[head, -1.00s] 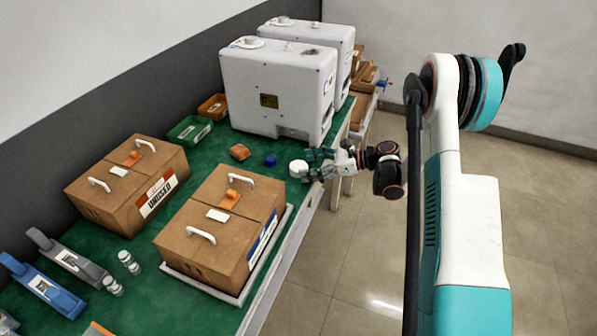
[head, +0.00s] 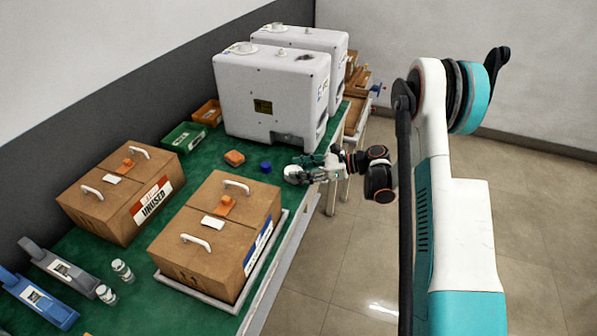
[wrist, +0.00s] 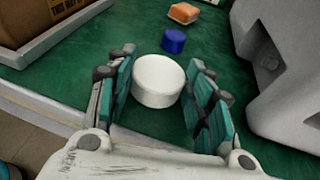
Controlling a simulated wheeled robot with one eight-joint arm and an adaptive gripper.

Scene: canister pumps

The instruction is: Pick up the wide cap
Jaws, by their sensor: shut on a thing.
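The wide cap (wrist: 158,82) is a white round disc, seen between my gripper's two teal-padded fingers in the wrist view. In the head view the white cap (head: 291,172) shows at the fingertips, partly covered by them. My gripper (head: 300,168) is at the bench's right edge, in front of the white machines. In the wrist view my gripper (wrist: 160,88) is closed on the cap, though a slight gap seems to show by the right finger. I cannot tell whether the cap is clear of the green mat.
A blue cap (head: 265,167) and an orange block (head: 234,158) lie just beyond. A white machine (head: 270,95) stands behind. A cardboard box (head: 215,240) on a white tray (head: 200,291) stands nearer, beside the gripper. Green (head: 184,136) and orange (head: 207,113) bins are at the back.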

